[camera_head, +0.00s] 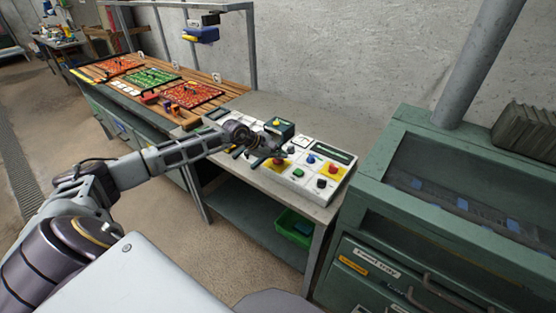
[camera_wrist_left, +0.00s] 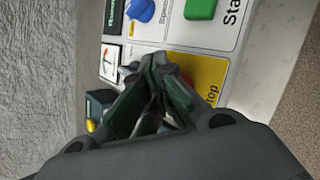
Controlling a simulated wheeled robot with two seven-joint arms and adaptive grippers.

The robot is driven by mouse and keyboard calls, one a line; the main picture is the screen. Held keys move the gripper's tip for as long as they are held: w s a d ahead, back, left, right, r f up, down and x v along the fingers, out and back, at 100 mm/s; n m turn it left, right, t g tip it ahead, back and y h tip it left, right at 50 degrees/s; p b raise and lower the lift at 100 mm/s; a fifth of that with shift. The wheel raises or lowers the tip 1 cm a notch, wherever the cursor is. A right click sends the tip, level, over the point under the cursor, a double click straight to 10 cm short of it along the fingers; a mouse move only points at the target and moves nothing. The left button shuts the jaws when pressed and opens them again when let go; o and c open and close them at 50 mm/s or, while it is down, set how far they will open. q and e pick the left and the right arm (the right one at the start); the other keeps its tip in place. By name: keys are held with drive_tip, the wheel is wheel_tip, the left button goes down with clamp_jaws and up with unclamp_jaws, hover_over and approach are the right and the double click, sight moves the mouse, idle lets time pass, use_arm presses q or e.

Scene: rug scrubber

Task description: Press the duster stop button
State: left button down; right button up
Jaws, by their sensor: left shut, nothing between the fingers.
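A white control panel (camera_head: 313,187) lies on the grey bench, with several knobs and buttons. Two red buttons sit on yellow plates: a near one (camera_head: 278,161) beside my gripper and another (camera_head: 333,168) to the right. My left gripper (camera_head: 272,150) is shut and empty, its tips over the panel close to the near red button. In the left wrist view, my fingers (camera_wrist_left: 152,65) cover part of a yellow plate (camera_wrist_left: 205,75) lettered "top", and only a bit of red shows behind them. Contact cannot be told. Which button is the duster's cannot be read. My right gripper is not in view.
A green Start button (camera_wrist_left: 201,8) and a blue knob (camera_wrist_left: 140,10) are near the fingers. A dark box with a yellow button (camera_head: 280,126) stands behind the panel. A green cabinet (camera_head: 385,165) stands right; a wooden-slat table (camera_head: 228,92) stands left.

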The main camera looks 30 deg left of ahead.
sight(280, 161)
use_arm(q)
drive_tip(key=shift+f, duration=0.1)
idle(0.4)
drive_tip(key=shift+r, duration=0.95)
drive_tip(key=shift+r+p, duration=0.1)
drive_tip(key=shift+p, duration=0.2)
drive_tip(key=shift+r, duration=0.5)
wheel_tip(280, 161, up, 4)
drive_tip(key=shift+f+p, duration=0.1)
drive_tip(key=shift+p, duration=0.75)
